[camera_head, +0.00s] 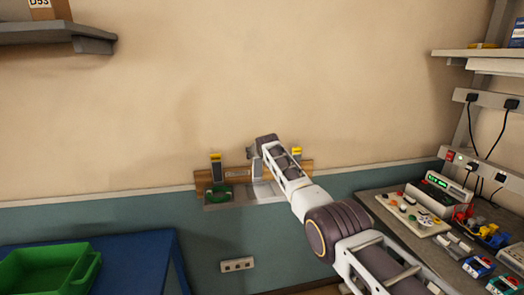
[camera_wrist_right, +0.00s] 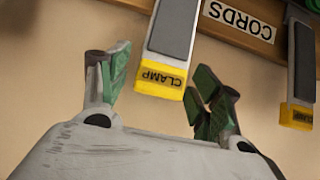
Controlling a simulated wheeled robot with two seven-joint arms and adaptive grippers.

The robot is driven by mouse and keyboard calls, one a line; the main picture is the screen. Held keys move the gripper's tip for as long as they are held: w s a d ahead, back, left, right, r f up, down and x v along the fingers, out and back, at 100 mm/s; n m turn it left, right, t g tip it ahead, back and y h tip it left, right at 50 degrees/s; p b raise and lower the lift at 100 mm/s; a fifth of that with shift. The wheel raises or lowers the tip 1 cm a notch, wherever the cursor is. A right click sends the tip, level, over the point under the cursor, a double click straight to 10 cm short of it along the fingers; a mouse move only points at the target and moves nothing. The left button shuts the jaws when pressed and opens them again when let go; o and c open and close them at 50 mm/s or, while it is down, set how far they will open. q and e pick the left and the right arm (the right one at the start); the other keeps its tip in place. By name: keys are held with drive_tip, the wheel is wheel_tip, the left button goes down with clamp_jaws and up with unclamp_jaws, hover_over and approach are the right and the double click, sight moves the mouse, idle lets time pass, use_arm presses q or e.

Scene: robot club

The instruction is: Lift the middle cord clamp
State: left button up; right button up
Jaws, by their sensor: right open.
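A wooden cord rail (camera_head: 281,180) is on the wall in the head view, with grey clamps that have yellow ends marked CLAMP. The left clamp (camera_head: 215,167) and right clamp (camera_head: 297,154) show there; my right arm largely covers the middle. In the wrist view the middle clamp (camera_wrist_right: 170,50) hangs between the fingers of my right gripper (camera_wrist_right: 161,76), its yellow end level with the green fingertips. The gripper is open, with a gap on each side of the clamp. My left gripper is out of view.
The left clamp's yellow end (camera_wrist_right: 298,115) is at the right in the wrist view, past the CORDS label (camera_wrist_right: 240,18). A green coiled cord (camera_head: 219,193) is below the left clamp. A cluttered bench (camera_head: 390,210) stands right; a green bin (camera_head: 45,268) sits on a blue table (camera_head: 135,262).

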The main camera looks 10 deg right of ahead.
drive_tip(key=shift+s+r, duration=0.35)
drive_tip(key=shift+s, duration=0.25)
drive_tip(key=v, duration=1)
idle(1.1)
drive_tip(key=shift+s+r, duration=0.1)
